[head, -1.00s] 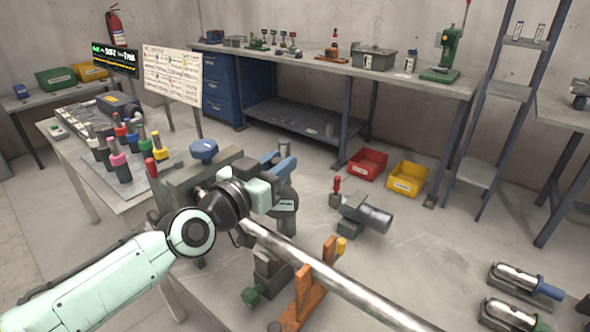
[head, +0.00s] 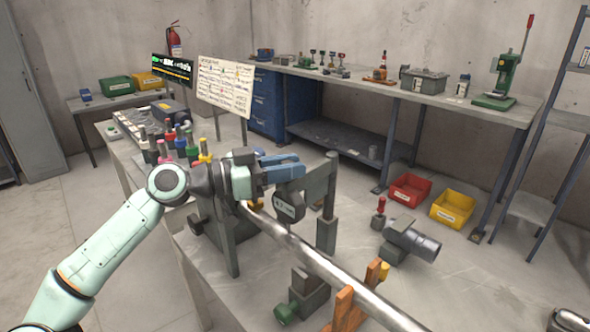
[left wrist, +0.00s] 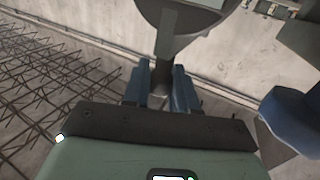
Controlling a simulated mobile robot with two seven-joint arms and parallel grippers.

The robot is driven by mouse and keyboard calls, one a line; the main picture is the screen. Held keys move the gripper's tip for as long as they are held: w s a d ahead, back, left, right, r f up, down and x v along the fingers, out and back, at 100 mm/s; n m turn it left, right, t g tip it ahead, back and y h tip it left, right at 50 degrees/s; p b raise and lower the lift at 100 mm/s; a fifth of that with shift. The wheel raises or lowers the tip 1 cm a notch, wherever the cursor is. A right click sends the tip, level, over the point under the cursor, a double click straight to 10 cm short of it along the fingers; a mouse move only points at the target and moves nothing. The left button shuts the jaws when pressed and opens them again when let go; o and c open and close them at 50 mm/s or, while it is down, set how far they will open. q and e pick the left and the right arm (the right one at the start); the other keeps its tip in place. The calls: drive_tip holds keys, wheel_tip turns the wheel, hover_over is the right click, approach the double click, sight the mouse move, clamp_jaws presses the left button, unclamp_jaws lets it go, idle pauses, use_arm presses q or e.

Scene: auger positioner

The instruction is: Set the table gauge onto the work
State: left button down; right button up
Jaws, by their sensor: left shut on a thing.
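My left gripper (head: 276,170) is shut on the table gauge (head: 290,206), a dark rounded body with a small pale label. In the left wrist view the gauge (left wrist: 180,18) shows as a large grey disc, its stem between the blue fingers (left wrist: 163,88). The work appears to be the long shiny metal bar (head: 335,268), which runs from below the gripper to the lower right. The gauge hangs close to the bar's upper end; I cannot tell whether they touch. My right gripper is not in view.
A grey upright post (head: 327,205) stands just right of the gauge. An orange V-shaped support (head: 348,308) holds the bar near the front. Several coloured-top tools (head: 180,145) stand to the left. A grey cylinder fixture (head: 410,240) lies to the right.

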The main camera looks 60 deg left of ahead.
use_arm(q)
drive_tip(key=shift+s+a+r+y, duration=0.1)
drive_tip(key=shift+s+a+y, duration=0.2)
drive_tip(key=shift+a, duration=0.4)
drive_tip(key=c, duration=0.9)
unclamp_jaws()
drive_tip(key=shift+w, duration=0.1)
drive_tip(key=shift+c, duration=0.2)
drive_tip(key=shift+d, duration=0.1)
drive_tip(key=s+a+p, duration=0.1)
drive_tip(key=s, duration=1.2)
drive_tip(key=shift+s+a, duration=0.15)
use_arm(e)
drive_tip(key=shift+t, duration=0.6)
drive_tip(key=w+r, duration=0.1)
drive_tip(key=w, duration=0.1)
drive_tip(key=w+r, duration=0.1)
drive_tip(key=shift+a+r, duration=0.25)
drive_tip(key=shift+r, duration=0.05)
